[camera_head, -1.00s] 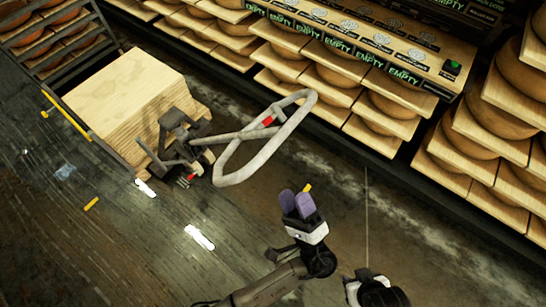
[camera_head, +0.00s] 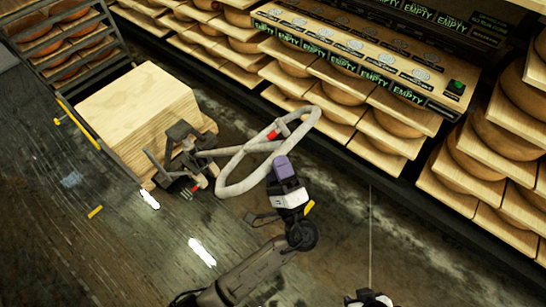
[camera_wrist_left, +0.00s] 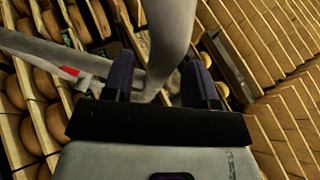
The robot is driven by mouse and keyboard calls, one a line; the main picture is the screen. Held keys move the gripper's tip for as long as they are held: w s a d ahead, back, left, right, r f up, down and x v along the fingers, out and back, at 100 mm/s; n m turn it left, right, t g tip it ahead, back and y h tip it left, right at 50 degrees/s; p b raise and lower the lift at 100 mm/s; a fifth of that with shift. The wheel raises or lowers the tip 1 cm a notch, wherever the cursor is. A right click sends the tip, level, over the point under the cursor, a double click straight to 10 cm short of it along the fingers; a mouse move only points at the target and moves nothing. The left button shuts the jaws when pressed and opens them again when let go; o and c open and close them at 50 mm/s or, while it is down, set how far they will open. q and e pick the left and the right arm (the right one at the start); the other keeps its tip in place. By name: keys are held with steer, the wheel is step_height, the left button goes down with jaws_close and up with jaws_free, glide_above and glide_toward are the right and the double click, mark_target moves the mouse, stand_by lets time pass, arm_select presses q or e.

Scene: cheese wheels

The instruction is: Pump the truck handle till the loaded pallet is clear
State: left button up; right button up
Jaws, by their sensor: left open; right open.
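The truck handle (camera_head: 233,174), a grey loop with a red part on its crossbar, tilts up from the pallet truck (camera_head: 184,158). The loaded pallet, a stack of pale boards (camera_head: 140,105), sits at the truck's far side. My left gripper (camera_head: 281,167) is open at the near right side of the loop. In the left wrist view the handle's bar (camera_wrist_left: 166,45) passes between the open purple fingers (camera_wrist_left: 160,80); I cannot tell whether they touch it. My right gripper (camera_head: 368,298) shows only in part at the bottom edge; its fingers are not clear.
Shelves of cheese wheels (camera_head: 375,130) with green EMPTY labels line the back and right. A dark rack (camera_head: 65,45) stands at the far left. Yellow marks (camera_head: 95,212) and bright reflections lie on the dark floor. The floor at lower left is open.

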arm_select(q)
steer(key=shift+x, duration=0.9)
jaws_close()
